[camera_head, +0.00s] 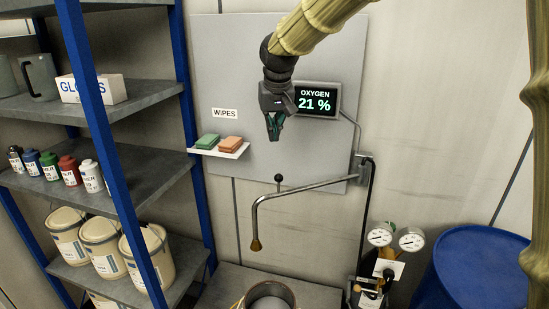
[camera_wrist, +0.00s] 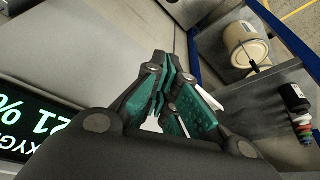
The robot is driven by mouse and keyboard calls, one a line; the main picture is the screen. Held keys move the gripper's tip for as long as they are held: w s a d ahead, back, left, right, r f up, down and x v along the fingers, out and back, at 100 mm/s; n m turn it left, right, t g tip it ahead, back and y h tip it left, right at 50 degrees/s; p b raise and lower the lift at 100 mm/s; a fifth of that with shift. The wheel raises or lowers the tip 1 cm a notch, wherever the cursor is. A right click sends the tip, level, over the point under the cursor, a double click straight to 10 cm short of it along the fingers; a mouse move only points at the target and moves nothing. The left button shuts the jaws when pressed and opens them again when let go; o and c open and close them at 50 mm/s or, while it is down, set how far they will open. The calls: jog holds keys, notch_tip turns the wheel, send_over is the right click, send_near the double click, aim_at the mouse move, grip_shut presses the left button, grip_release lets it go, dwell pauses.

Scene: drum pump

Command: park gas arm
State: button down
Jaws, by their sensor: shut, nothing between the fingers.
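The gas arm (camera_head: 305,189) is a bent metal pipe in the head view. It runs left from a wall bracket (camera_head: 362,164) and turns down to a brass-coloured nozzle (camera_head: 255,244). A black ball knob (camera_head: 279,178) stands up from the pipe. My gripper (camera_head: 273,133) is shut and empty, pointing down in front of the grey wall panel. In the picture it is above the knob and apart from the pipe. In the wrist view my gripper's fingers (camera_wrist: 167,68) are together with nothing held. I cannot make out the gas arm there.
An oxygen display (camera_head: 316,100) reading 21 % is right beside my gripper. A wipes shelf (camera_head: 222,149) is to its left. An open vessel (camera_head: 270,297) stands below the nozzle. Gauges (camera_head: 396,238) and a blue drum (camera_head: 474,260) are at right. A blue-post rack (camera_head: 97,110) fills the left.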

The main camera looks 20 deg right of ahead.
notch_tip(320, 180, down, 10)
jog(key=p, duration=0.4)
jog(key=shift+s+d+p, duration=0.35)
jog(key=shift+s+p, duration=0.05)
jog(key=shift+s, duration=0.05)
dwell(0.4)
